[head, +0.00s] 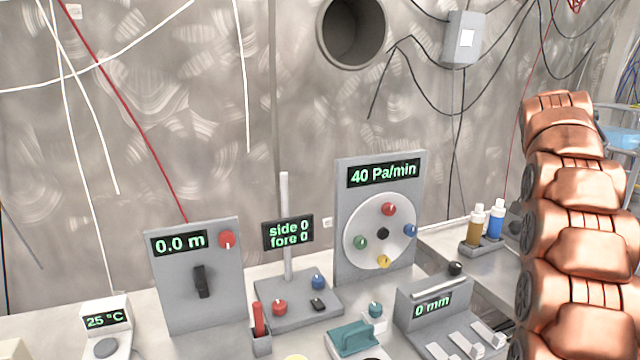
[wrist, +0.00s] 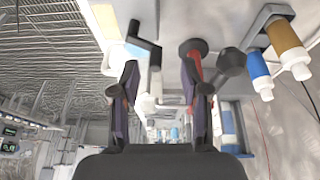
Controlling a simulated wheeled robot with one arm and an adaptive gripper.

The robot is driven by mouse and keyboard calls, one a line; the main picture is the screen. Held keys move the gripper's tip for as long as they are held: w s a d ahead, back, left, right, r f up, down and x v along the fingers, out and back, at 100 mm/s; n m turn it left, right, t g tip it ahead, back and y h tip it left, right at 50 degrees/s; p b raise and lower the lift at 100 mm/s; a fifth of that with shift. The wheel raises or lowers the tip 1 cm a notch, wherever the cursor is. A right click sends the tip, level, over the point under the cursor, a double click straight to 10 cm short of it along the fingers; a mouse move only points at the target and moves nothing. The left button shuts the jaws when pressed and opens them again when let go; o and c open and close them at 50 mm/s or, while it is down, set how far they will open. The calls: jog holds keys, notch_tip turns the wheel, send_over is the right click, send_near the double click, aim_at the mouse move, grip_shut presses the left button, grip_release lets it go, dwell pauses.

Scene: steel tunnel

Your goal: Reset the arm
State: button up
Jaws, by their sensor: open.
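My gripper (wrist: 160,92) shows in the wrist view with its two dark fingers wide apart. I see nothing held between them; pale, blurred shapes lie beyond the gap. A red-and-dark knobbed object (wrist: 193,60) shows close behind the right finger, and I cannot tell whether it touches. My copper-coloured arm stands raised along the right edge of the head view, where the gripper itself is not seen.
Brown (head: 476,226) and blue (head: 495,222) bottles stand near my arm. Cables hang along the wall.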

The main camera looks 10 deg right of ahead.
jog(key=s+a+f+n+y, duration=0.1)
jog(key=s+a+f+n, duration=0.15)
jog(key=a, duration=0.45)
jog(key=s+a+f+n+g, duration=0.1)
jog(key=s+a+f+n, duration=0.1)
jog(key=s+a, duration=0.35)
jog(key=s+a+f+n+y, duration=0.1)
jog(key=s+a+f+n, duration=0.15)
jog(key=a, duration=0.65)
jog(key=s+a+f+n+g+y, duration=0.1)
jog(key=s+a+f+n, duration=0.1)
jog(key=s+a+f, duration=0.45)
jog(key=s+a+f+n+g, duration=0.1)
jog(key=s+a+f+n, duration=0.2)
jog(key=s, duration=0.7)
jog(key=s+a+f+n+g+y, duration=0.1)
jog(key=s+a+f+n, duration=0.15)
jog(key=s+a, duration=0.45)
notch_tip(320, 180, up, 18)
jog(key=s+d+t+p, duration=0.1)
jog(key=p, duration=1.6)
jog(key=shift+d+f, duration=0.15)
jog(key=shift+d, duration=0.1)
